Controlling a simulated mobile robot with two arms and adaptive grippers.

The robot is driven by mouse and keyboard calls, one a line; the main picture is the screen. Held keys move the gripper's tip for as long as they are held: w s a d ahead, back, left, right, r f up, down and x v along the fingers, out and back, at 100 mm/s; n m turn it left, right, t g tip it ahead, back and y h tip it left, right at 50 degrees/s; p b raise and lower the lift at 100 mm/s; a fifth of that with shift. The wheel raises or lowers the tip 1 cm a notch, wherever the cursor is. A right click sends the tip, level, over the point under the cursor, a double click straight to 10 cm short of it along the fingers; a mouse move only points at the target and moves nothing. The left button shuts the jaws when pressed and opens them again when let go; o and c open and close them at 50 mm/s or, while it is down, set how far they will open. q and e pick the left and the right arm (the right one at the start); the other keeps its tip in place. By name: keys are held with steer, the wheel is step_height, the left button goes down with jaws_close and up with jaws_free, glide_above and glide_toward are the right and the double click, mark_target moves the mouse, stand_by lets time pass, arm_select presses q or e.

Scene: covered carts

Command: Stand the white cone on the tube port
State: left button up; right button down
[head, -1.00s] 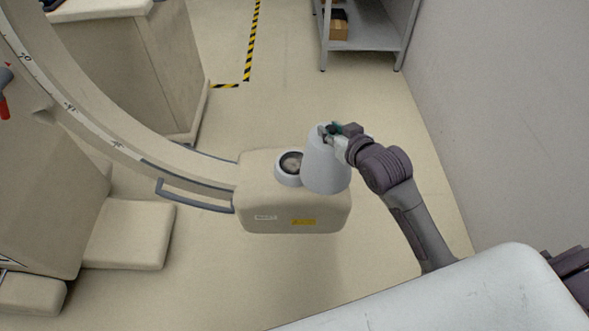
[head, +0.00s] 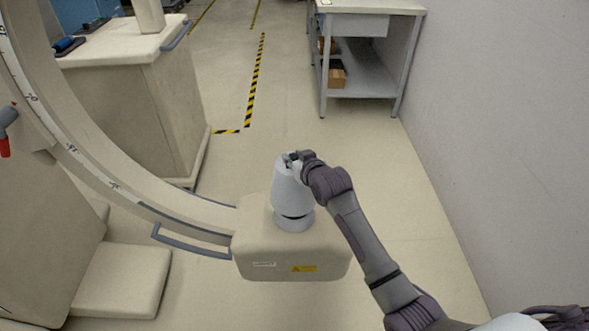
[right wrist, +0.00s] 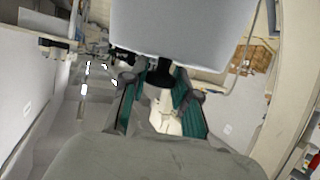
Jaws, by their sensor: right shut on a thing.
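The white cone (head: 289,190) is above the tube port (head: 294,222), its wide end down, in the head view. A dark gap shows between its lower rim and the port's light ring, so it looks slightly raised or tilted; I cannot tell whether any edge touches. The cone hides most of the port's opening. My right gripper (head: 293,161) is shut on the cone near its narrow top. In the right wrist view the cone (right wrist: 195,32) fills the upper middle, beyond the green-padded fingers. My left gripper is not in view.
The port sits on a beige housing (head: 270,252) at the end of the curved arm (head: 115,190), which has a grey handle (head: 190,243). A beige cabinet (head: 135,105) stands at left, a grey shelf table (head: 365,75) behind. A wall bounds the right; floor between is open.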

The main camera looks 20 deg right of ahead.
steer(key=shift+f, duration=1.9)
steer(key=c, duration=0.9)
jaws_free()
steer(key=shift+f, duration=0.1)
